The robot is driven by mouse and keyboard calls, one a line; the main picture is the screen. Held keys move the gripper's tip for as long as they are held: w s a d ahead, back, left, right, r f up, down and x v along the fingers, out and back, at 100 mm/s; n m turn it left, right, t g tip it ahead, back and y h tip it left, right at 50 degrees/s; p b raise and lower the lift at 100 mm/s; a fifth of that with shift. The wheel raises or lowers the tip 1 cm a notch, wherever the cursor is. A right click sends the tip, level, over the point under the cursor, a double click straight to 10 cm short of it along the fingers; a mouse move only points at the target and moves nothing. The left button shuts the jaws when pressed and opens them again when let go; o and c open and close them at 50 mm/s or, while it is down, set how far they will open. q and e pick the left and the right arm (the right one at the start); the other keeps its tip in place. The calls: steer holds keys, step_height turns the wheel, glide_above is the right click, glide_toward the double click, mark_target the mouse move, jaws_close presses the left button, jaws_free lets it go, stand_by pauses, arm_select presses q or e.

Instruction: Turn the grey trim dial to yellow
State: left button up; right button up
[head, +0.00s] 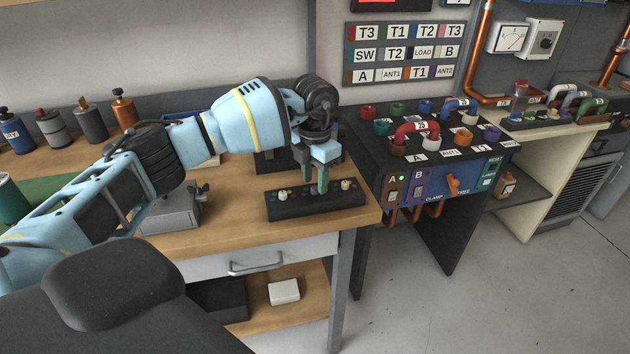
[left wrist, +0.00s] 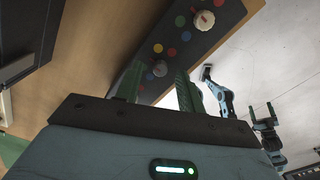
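A black control box (head: 300,212) lies on the wooden bench and carries light knobs and coloured dots. A white knob (head: 346,184) stands toward its right end and another (head: 283,195) toward its left end. The grey dial (left wrist: 160,68) shows in the left wrist view between my fingers; in the head view it is hidden by them. A yellow dot (left wrist: 158,48) lies beside it. My left gripper (head: 317,183) points down over the middle of the box, its green fingers apart on either side of the dial. My right gripper (left wrist: 264,110) shows small in the left wrist view, its prongs apart.
A grey metal box (head: 172,215) with a wing nut stands left on the bench. Several cylinders (head: 90,120) line the back. A patch unit (head: 450,150) with coloured pipes and an orange switch stands to the right. The floor in front is clear.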

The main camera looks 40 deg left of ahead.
arm_select(q)
steer(key=shift+f, duration=0.65)
jaws_close()
steer(key=shift+m, duration=1.4)
steer(key=m, duration=0.5)
steer(key=shift+d, duration=0.1)
steer(key=shift+m, duration=0.4)
